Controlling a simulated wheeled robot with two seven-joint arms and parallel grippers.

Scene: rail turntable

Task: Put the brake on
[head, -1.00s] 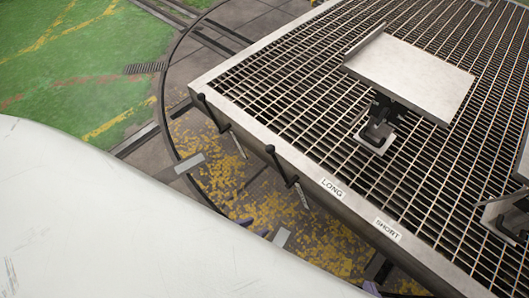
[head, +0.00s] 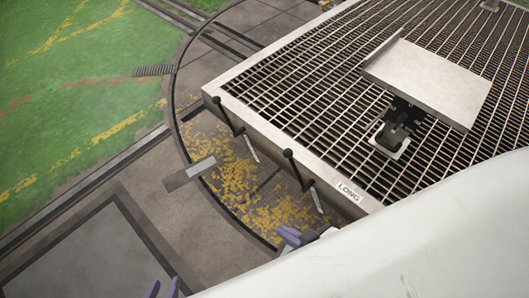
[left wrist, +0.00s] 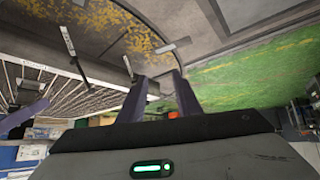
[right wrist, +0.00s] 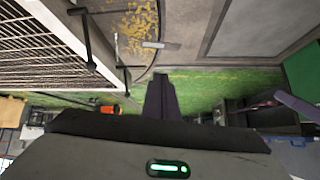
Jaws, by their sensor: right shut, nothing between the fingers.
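Two upright levers with black knobs stand along the near side of the turntable deck (head: 330,190): a far lever (head: 226,117) and a near lever (head: 296,170). Each has a pale strip beside its foot. I cannot tell which one is the brake. My right gripper (head: 292,236) is shut and empty, below and apart from the near lever. My left gripper (head: 163,289) is at the bottom edge of the head view, away from both levers. Its fingers are apart and empty in the left wrist view (left wrist: 158,98). The right wrist view shows the right fingers together (right wrist: 160,97).
A "LONG" label (head: 348,192) is on the deck side. A raised plate on a stand (head: 430,82) is on the grating. A grey flat bar (head: 191,174) crosses the curved rail. A large white surface hides the lower right. Green floor (head: 70,90) lies clear at left.

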